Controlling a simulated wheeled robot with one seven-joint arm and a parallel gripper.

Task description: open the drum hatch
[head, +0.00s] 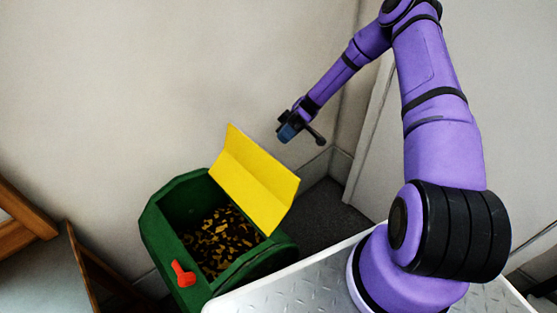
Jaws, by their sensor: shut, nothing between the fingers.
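A dark green drum (169,214) stands below and left of my arm in the head view. Its yellow hatch (252,180) is raised and tilted up along the drum's right side, and the opening shows. Yellow and dark bits (220,240) lie inside. A red handle (183,273) sits on the front edge of the drum. My gripper (300,135) is above and to the right of the hatch, near the wall, apart from it. It is shut and small in this view, with nothing seen in it.
My metal tread-plate deck (300,289) lies right of the drum. The pale wall (120,90) is behind the drum, and a door-like panel (385,130) is at right. Wooden furniture (25,212) stands at the left. Dark floor (330,212) shows between drum and wall.

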